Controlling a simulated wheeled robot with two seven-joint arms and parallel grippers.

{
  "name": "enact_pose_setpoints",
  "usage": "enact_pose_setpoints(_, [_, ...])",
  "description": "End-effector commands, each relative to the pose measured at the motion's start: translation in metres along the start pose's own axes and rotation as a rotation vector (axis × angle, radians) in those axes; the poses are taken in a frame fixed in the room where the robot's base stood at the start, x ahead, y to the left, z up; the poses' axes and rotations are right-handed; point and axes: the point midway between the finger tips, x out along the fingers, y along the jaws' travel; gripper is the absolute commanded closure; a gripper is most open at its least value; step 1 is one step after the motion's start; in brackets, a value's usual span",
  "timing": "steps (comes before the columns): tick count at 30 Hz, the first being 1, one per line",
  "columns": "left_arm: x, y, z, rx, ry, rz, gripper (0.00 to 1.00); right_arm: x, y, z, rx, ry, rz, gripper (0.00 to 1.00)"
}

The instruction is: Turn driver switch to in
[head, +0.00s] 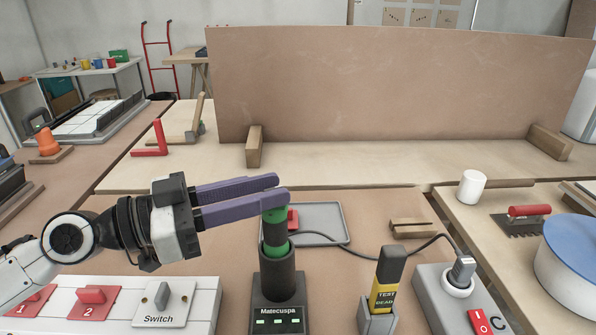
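A dark upright driver (275,235) with a green collar near its top stands in a black holder (279,284) marked "Matecuspa". A green ring shows lower on it, at the holder's mouth. My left gripper (282,188) reaches in from the left with two purple fingers. Its fingertips are at the driver's top, and the nearer finger covers the upper edge of the green collar. The fingers hide the driver's top end and any switch mark there. I cannot tell whether they are closed on it. My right gripper is out of view.
A grey tray (331,229) with a red piece lies behind the driver. A black and yellow tester (386,280) and a grey switch box (445,300) stand at right. A white panel with a "Switch" plate (164,312) is at front left. A large brown board stands behind.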

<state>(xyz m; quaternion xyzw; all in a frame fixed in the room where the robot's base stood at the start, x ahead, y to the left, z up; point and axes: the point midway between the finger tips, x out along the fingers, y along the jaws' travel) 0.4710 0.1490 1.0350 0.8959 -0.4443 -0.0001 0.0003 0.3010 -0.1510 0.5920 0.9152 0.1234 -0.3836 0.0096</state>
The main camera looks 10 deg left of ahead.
Motion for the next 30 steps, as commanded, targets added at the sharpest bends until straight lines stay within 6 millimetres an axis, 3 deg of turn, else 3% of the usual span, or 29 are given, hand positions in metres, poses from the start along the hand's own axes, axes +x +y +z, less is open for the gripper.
enact_pose_setpoints(2, [0.011,0.0,-0.007,-0.001,0.005,0.001,0.75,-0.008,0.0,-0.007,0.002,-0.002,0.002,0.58])
enact_pose_setpoints(12, [0.05,0.0,-0.004,0.0,0.003,0.0,0.75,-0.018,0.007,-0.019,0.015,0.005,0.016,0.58])
enact_pose_setpoints(23, [0.056,0.0,0.0,0.001,0.0,0.0,0.75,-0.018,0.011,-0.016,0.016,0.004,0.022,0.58])
enact_pose_setpoints(28, [0.056,0.0,0.0,0.0,-0.001,0.0,1.0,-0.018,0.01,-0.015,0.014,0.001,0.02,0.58])
enact_pose_setpoints(30, [0.056,0.001,0.0,0.0,-0.001,0.0,1.0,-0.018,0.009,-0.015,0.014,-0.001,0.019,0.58])
